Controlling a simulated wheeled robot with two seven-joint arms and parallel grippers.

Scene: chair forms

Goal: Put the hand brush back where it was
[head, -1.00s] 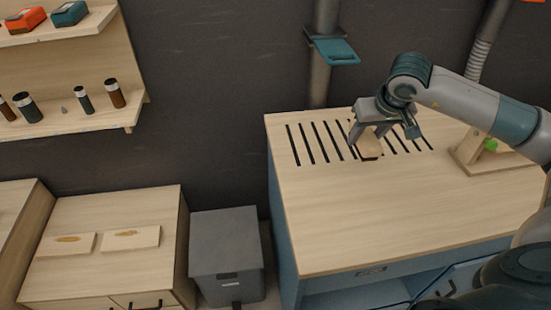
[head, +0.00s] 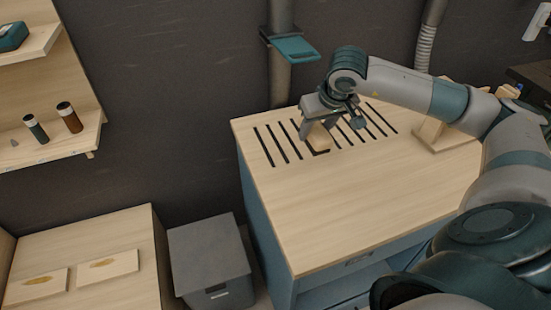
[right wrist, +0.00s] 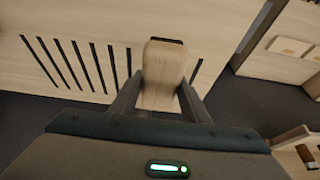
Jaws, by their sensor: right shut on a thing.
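The hand brush (head: 318,137) is a pale wooden block with a dark strip along its lower edge. My right gripper (head: 326,126) is shut on it, over the slotted part of the workbench top (head: 370,190). In the right wrist view the brush (right wrist: 163,72) sits between the two fingers of the gripper (right wrist: 160,97), its dark strip at the far end. I cannot tell whether the brush touches the bench top. My left gripper is not in view.
Several dark slots (head: 263,147) run across the bench top around the brush. A wooden stand (head: 436,135) is at the bench's right rear. A teal dustpan-like plate (head: 294,48) hangs on the pipe behind. A grey bin (head: 208,250) stands left. The bench's front is clear.

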